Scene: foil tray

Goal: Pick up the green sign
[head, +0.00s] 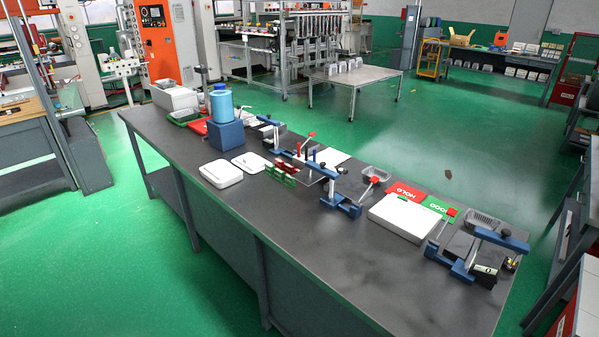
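The green sign (438,205) lies on the long dark workbench toward its right end, with white lettering on it that reads upside down. It lies beside a red sign (405,190) that also has white lettering. A white flat box (403,219) lies in front of both signs, on the near side. A lever with a red knob stands close to the right side of the green sign and overlaps it in the view. Neither of my grippers shows in the head view.
The workbench (330,255) holds blue clamp fixtures (343,200), one of them (470,255) just right of the green sign. A blue bottle (221,105) stands farther left. Green floor surrounds the bench.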

